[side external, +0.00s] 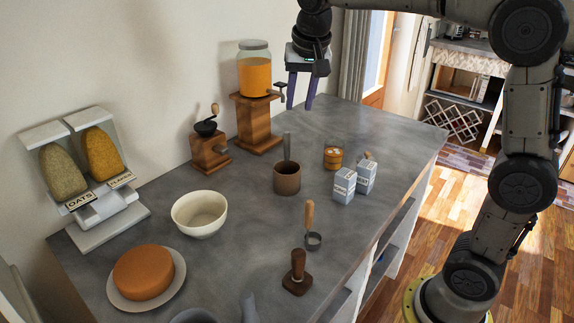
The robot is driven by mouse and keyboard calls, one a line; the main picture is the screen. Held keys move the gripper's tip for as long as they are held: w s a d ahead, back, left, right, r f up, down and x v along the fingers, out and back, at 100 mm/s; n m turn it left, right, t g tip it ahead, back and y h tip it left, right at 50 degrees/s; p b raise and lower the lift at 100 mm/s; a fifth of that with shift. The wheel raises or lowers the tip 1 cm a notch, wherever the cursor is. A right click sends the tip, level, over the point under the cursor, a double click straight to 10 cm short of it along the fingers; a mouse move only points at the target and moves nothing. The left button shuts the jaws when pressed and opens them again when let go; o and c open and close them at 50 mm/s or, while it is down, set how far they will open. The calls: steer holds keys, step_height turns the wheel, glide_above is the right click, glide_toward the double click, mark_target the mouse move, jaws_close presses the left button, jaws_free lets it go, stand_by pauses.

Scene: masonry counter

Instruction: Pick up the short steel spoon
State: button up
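A brown cup (287,181) stands near the middle of the counter. A flat grey metal handle (287,146) rises upright out of it; this looks like the steel spoon, and its lower end is hidden inside the cup. My gripper (300,105) has purple fingers that point down. It is open and empty, high above the far part of the counter and apart from the cup. A wooden-handled tool with a small steel cup (313,241) stands nearer the front.
Two white-blue cartons (344,186) and a small wooden pot (333,158) stand right of the brown cup. A cream bowl (199,213), a wooden grinder (209,152) and a juice dispenser (255,75) are left. A wooden-handled tamper (297,274) stands in front.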

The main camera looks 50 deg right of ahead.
mark_target(287, 137)
steer(key=shift+g, duration=0.6)
steer(key=w+x, duration=0.1)
steer(key=x, duration=0.7)
steer(key=w+x, duration=0.1)
steer(key=x, duration=0.4)
steer(key=shift+w+a+r, duration=0.1)
steer(key=shift+w+a, duration=0.05)
steer(key=shift+w, duration=0.2)
steer(key=shift+x, duration=3.1)
jaws_close()
